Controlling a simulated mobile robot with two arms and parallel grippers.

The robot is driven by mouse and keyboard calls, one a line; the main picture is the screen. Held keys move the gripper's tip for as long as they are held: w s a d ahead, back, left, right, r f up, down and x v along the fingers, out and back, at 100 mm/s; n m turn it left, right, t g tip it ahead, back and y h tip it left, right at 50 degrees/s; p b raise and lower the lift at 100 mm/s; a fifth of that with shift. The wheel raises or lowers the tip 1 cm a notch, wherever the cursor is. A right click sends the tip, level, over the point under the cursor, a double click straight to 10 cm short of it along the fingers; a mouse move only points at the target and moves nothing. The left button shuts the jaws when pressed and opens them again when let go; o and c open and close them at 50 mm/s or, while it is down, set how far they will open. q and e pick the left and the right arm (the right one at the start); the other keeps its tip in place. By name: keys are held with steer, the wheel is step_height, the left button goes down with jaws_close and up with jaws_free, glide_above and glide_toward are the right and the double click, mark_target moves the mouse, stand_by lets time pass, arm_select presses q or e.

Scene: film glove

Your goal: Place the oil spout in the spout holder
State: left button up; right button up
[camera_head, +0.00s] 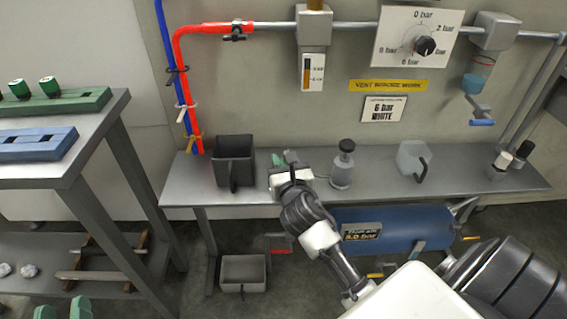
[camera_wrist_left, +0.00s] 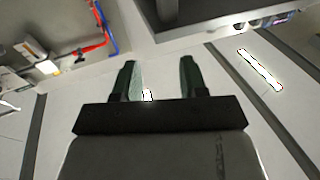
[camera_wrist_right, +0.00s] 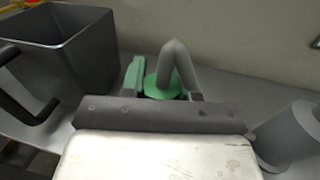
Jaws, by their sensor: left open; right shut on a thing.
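In the head view my right gripper (camera_head: 290,170) is over the back bench, right of a dark square container. I cannot tell which thing is the spout holder.
The dark container (camera_head: 234,162) with a handle, a pump bottle (camera_head: 343,165) and a grey jug (camera_head: 413,158) stand on the bench (camera_head: 455,186). A green rack (camera_head: 60,106) and a blue rack (camera_head: 36,146) lie on the left table. A blue tank (camera_head: 392,228) is below the bench.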

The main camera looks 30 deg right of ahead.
steer(key=shift+f, duration=0.1)
steer(key=o, duration=1)
arm_select(q)
steer(key=shift+r, duration=0.15)
arm_select(e)
steer(key=p+v, duration=0.1)
steer(key=v, duration=1.1)
arm_select(q)
steer(key=f+g, duration=0.2)
steer(key=f, duration=0.1)
steer(key=a+f+g+y, duration=0.1)
steer(key=shift+s+f+g, duration=0.35)
steer(key=shift+g, duration=0.05)
arm_select(e)
steer(key=s+a+m+y, duration=0.1)
steer(key=a+m+y, duration=0.2)
steer(key=m, duration=0.6)
steer(key=s+a+r+m+g+y, duration=0.1)
steer(key=a+m, duration=0.4)
steer(key=m, duration=0.5)
steer(key=s+a+r+m+g+y, duration=0.1)
steer(key=a+m+y, duration=0.3)
steer(key=m, duration=0.6)
steer(key=shift+s+a+y, duration=0.3)
steer(key=shift+s+y, duration=0.35)
steer(key=shift+y, duration=0.15)
